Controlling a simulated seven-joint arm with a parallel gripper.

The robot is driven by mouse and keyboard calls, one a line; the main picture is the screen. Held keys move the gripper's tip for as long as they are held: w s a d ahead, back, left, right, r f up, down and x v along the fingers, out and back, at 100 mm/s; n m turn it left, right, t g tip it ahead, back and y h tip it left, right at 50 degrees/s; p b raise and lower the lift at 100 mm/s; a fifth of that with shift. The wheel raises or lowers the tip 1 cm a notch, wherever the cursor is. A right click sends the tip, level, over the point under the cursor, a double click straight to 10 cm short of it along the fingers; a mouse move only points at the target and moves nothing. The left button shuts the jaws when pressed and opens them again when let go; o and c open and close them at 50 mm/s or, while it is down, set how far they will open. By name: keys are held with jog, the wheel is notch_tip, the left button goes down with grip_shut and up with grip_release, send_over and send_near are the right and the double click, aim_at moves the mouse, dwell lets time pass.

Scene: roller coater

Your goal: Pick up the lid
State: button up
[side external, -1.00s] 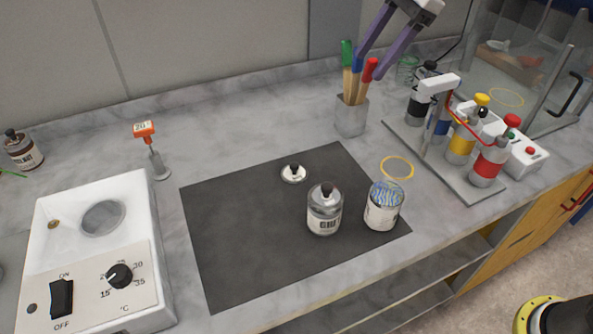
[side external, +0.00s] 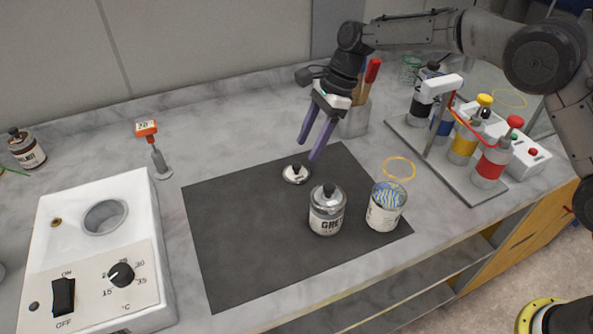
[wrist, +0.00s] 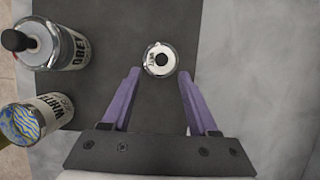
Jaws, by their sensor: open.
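The lid (side external: 297,173) is a small round white disc with a silver rim and a black knob. It lies flat near the back edge of the dark mat (side external: 235,240). My gripper (side external: 309,149) is open and empty, with its purple fingers above the lid and a little to its right in the side view. In the wrist view the lid (wrist: 159,59) shows just beyond the fingertips, between the lines of the two fingers (wrist: 158,75). Nothing hides it there.
A grey-labelled can (side external: 326,212) with a black knob and an open white-labelled can (side external: 385,208) stand at the mat's right. A yellow ring (side external: 399,168) lies behind them. A brush holder (side external: 355,120) stands behind my gripper. The mat's left half is clear.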

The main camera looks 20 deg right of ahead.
aim_at(298, 164)
jog(key=shift+x, duration=2.95)
jog(key=shift+w+a+r, duration=0.1)
jog(key=shift+a+r, duration=0.05)
jog(key=shift+a, duration=0.05)
grip_shut()
